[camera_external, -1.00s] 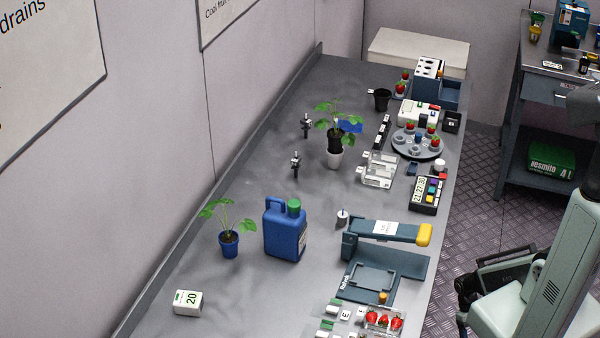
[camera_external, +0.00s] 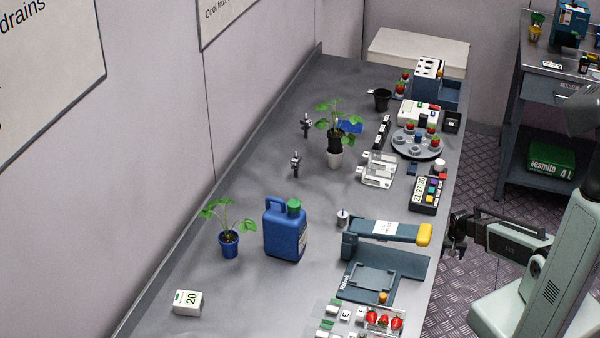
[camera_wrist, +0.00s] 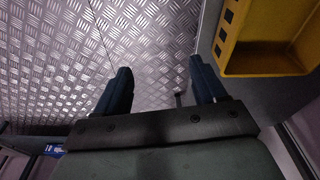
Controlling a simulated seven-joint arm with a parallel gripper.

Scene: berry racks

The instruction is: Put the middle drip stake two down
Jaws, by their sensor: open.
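No thing can be surely told as the middle drip stake. Two small dark upright pieces with pale tops, which may be stakes, stand on the bench: one farther back (camera_external: 306,125) and one nearer (camera_external: 295,166). A row of black and white pieces (camera_external: 381,132) lies right of the potted plant, too small to make out. My gripper (camera_external: 458,232) is off the bench's right edge, beside the yellow-ended device, far from these pieces. In the wrist view my gripper (camera_wrist: 160,80) is open and empty, its two dark fingers apart above the metal floor.
A yellow bin (camera_wrist: 265,62) shows in the wrist view.

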